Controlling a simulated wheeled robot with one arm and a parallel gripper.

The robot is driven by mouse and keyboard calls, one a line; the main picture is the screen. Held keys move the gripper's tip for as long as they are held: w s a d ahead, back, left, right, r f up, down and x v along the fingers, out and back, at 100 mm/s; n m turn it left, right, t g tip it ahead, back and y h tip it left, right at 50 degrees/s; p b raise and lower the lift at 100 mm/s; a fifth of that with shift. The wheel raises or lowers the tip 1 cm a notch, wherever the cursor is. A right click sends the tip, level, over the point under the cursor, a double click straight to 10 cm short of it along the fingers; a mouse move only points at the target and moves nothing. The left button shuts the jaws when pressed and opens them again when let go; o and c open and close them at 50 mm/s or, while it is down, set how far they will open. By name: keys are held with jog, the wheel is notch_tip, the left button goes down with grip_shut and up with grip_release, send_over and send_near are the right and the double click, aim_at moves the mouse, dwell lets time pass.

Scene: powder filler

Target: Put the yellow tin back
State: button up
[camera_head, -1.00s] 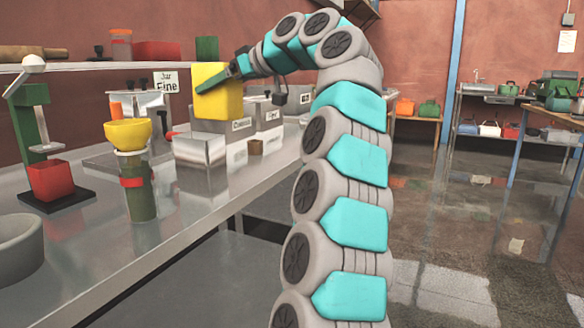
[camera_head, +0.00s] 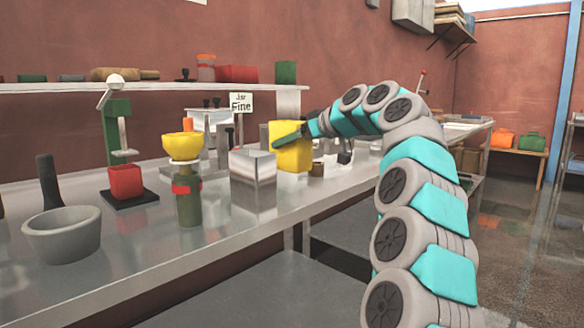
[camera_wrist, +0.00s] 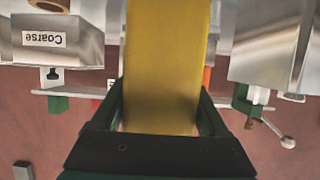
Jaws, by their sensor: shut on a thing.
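The yellow tin (camera_head: 291,156) is upright in my gripper (camera_head: 289,138), over the counter just right of an open metal box. I cannot tell whether its base touches anything. In the wrist view the tin (camera_wrist: 165,70) fills the middle, with a finger of my gripper (camera_wrist: 163,110) against each side. The gripper is shut on it. The tin's far end runs out of the wrist view at the top.
The metal box (camera_head: 252,168) stands left of the tin, and a small brown block (camera_head: 317,169) right of it. A yellow funnel (camera_head: 183,146) on a green jar, a red cup (camera_head: 125,180) and a grey mortar (camera_head: 62,235) stand further left. A shelf (camera_head: 150,88) runs behind.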

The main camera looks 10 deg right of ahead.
aim_at(291, 162)
jog(key=shift+f, duration=2.7)
jog(key=shift+f, duration=0.2)
jog(key=o, duration=1.4)
jog(key=shift+r, duration=0.2)
jog(key=shift+s, duration=0.1)
jog(key=b+v, duration=0.1)
jog(key=v, duration=1.1)
jog(key=shift+b, duration=0.35)
